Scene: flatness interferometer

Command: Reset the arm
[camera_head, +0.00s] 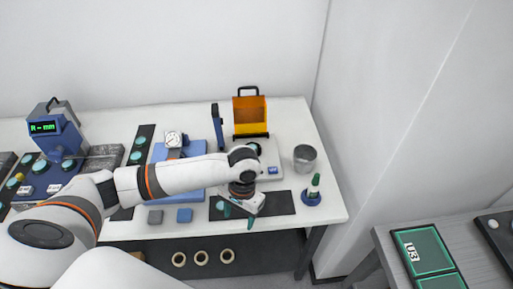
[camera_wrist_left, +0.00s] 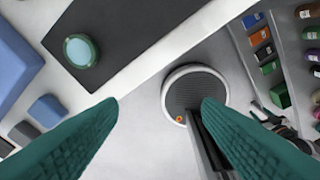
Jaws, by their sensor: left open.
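My left arm reaches in from the left across the white table (camera_head: 325,205) in the head view. My left gripper (camera_head: 238,215) points down over the dark mat (camera_head: 280,203) near the table's front edge. In the left wrist view, the two green fingers of my left gripper (camera_wrist_left: 160,112) stand wide apart with nothing between them. A teal disc (camera_wrist_left: 80,50) lies on a dark mat (camera_wrist_left: 130,30) at the upper left there, apart from the fingers. My right gripper is not in view.
A blue instrument with a green display (camera_head: 50,132) stands at the left. A dial gauge (camera_head: 174,140), an orange box (camera_head: 250,114), a metal cup (camera_head: 305,157) and a green bottle (camera_head: 314,186) stand on the table. A grey side table (camera_head: 470,235) bears a green tray (camera_head: 425,250).

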